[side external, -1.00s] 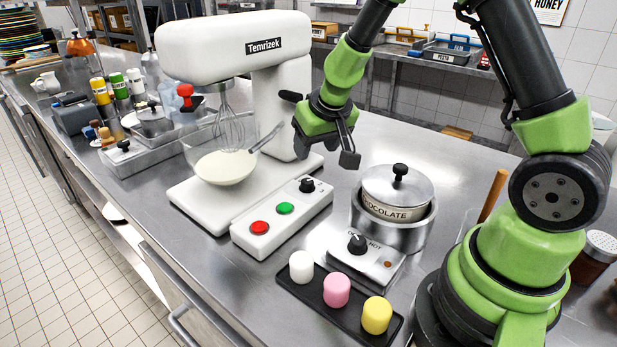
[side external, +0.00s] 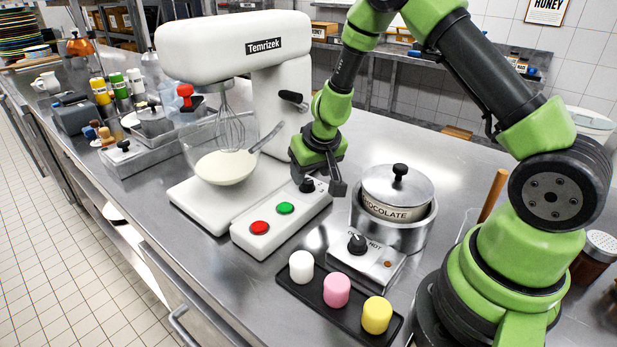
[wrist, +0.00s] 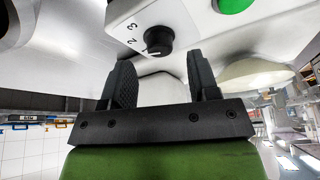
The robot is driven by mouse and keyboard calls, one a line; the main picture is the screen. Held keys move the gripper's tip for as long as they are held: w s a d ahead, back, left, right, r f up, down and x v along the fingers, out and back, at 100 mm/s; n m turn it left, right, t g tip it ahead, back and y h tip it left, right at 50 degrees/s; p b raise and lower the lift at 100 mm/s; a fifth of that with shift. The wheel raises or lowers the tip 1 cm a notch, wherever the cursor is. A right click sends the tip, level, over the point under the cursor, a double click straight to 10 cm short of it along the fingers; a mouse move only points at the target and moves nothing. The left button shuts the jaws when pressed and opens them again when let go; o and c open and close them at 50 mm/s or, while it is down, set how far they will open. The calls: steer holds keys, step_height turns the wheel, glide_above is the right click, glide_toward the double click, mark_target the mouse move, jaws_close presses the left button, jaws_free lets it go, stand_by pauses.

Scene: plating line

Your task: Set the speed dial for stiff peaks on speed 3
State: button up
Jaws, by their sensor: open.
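The speed dial (side external: 307,185) is a black knob at the far end of the mixer's white control box (side external: 265,232). In the wrist view the dial (wrist: 158,40) shows up close, with the printed numbers 2 and 3 beside it. A pale mark shows on the knob, but I cannot tell which number it points at. My gripper (side external: 318,181) is at the dial in the side view. In the wrist view my gripper (wrist: 159,64) is open, its two black fingers apart and empty, with the dial just beyond the gap between them.
A green button (side external: 285,208) and a red button (side external: 260,228) sit on the same box. The mixer (side external: 230,48) holds a whisk over a bowl of cream (side external: 225,168). The chocolate warmer (side external: 420,230) stands close to the right, with its own black knob (side external: 357,243).

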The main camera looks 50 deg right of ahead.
mark_target(307, 185)
steer(key=shift+x, duration=1.45)
steer(key=shift+c, duration=0.5)
steer(key=c, duration=0.8)
steer(key=shift+m, duration=0.4)
steer(key=m+h, duration=0.1)
steer(key=m, duration=0.2)
steer(key=shift+w+a+g, duration=0.1)
steer(key=shift+a+g, duration=0.05)
steer(key=shift+g, duration=0.25)
steer(key=m, duration=0.2)
steer(key=m+g+h, duration=0.1)
steer(key=m, duration=0.2)
steer(key=shift+w+g, duration=0.1)
steer(key=shift+g, duration=0.2)
